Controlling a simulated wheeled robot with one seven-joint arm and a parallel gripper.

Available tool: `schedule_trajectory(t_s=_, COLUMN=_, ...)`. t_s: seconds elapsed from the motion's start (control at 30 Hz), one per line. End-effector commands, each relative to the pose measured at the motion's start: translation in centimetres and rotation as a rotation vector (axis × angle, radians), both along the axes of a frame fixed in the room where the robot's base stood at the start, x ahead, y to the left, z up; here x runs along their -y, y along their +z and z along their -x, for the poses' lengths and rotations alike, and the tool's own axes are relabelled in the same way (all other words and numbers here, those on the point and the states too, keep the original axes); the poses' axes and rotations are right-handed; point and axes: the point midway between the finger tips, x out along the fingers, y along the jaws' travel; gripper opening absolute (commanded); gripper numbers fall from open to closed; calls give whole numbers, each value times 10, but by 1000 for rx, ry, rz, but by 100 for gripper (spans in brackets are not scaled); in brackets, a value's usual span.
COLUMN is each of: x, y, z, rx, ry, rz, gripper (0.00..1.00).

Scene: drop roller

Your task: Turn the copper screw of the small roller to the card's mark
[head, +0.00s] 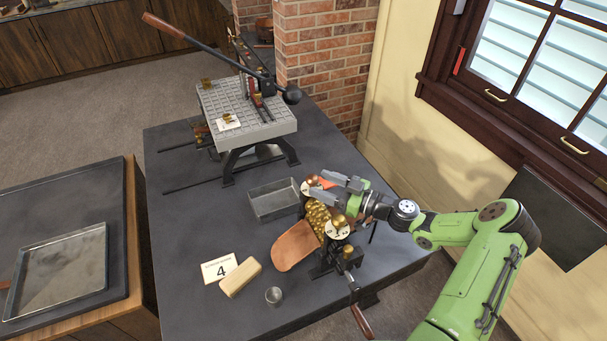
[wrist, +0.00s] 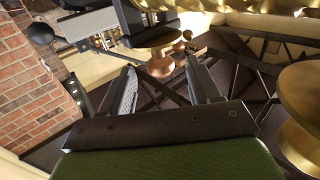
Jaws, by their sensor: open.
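The small roller (head: 318,216) stands on the dark bench, with patterned brass rolls and a white dial at each end. The near dial (head: 338,229) has a brass screw above it. The copper screw (head: 312,180) is at the far dial, partly hidden by my gripper (head: 326,184). My gripper is open, its fingers pointing left at the far end of the roller. In the wrist view a copper-coloured round part (wrist: 160,66) shows between the fingers, with no clear contact. A brass disc is at the right there. The card (head: 220,270) reads 4; the dial pointers are too small to read.
A copper-brown sheet (head: 295,246) lies at the roller's left. A grey metal tray (head: 273,200), wooden block (head: 240,277) and small metal cup (head: 273,296) stand nearby. A larger press with a long lever (head: 245,108) stands behind. A crank handle (head: 361,318) sticks out in front.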

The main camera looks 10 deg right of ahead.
Motion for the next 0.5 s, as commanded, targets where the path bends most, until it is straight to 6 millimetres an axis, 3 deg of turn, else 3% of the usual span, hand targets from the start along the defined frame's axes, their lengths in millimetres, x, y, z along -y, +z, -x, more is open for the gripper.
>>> schedule_trajectory(t_s=0.2, x=-36, y=1, z=-30, rx=-1, ry=1, rz=-1, gripper=62)
schedule_trajectory(t_s=0.5, x=-47, y=-1, z=-41, rx=-2, ry=-1, rz=1, gripper=62)
